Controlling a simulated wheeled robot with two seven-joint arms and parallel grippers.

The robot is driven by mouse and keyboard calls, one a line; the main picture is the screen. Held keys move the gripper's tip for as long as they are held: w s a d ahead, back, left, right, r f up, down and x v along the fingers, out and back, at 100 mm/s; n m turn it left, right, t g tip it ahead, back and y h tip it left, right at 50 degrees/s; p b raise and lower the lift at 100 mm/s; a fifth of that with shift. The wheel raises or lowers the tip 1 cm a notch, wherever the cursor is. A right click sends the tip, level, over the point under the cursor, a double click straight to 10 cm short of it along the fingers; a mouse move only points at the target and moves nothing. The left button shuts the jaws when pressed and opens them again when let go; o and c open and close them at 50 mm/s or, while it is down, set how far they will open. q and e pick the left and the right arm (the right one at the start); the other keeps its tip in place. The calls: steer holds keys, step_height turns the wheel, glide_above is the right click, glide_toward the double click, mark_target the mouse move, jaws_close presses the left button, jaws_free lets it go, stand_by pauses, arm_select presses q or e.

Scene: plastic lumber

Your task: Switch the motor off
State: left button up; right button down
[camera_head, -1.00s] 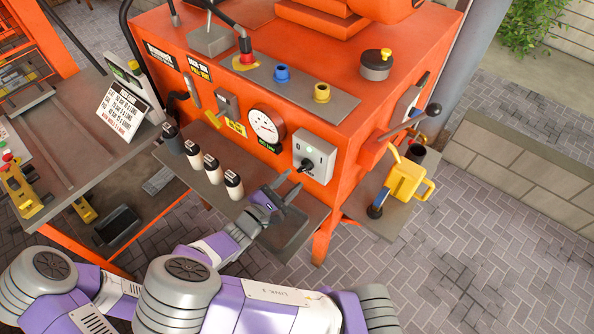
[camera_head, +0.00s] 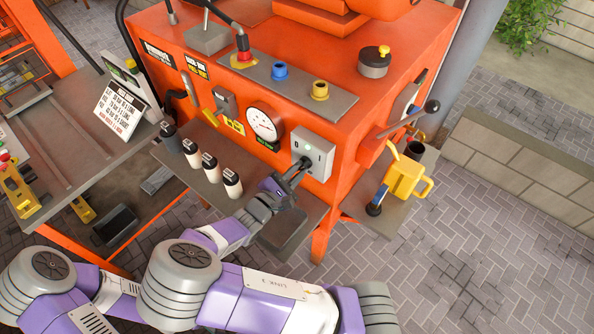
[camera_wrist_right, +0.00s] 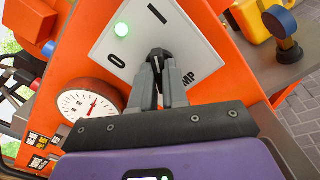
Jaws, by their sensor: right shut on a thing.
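A grey switch box (camera_head: 318,150) with a lit green lamp is on the front of the orange machine. It also shows in the right wrist view (camera_wrist_right: 193,40), with marks "0" and "1" and a label partly hidden, ending in "MP". My right gripper (camera_head: 301,167) is at the box, its fingers shut on the black knob (camera_wrist_right: 159,54). The fingers hide much of the knob, so its exact setting is hard to tell. No label naming the motor is readable. My left gripper is not in view.
A dial gauge (camera_head: 264,124) and a second grey lever box (camera_head: 224,102) are left of the switch. Several bottles (camera_head: 209,167) stand on the shelf below. A yellow can (camera_head: 405,178) and a black-knobbed lever (camera_head: 410,120) are to the right.

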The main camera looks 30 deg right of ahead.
steer(key=shift+r+n+p, duration=0.15)
steer(key=shift+n+p, duration=0.45)
steer(key=shift+p, duration=0.3)
steer(key=n+p, duration=0.6)
steer(key=shift+p, duration=0.3)
steer(key=n+p, duration=0.2)
steer(key=n, duration=0.1)
steer(key=shift+w+n, duration=0.1)
steer(key=shift+n, duration=0.2)
steer(key=shift+n+p, duration=1.05)
steer(key=shift+n, duration=0.55)
steer(key=c, duration=1.1)
jaws_free()
steer(key=shift+c, duration=0.2)
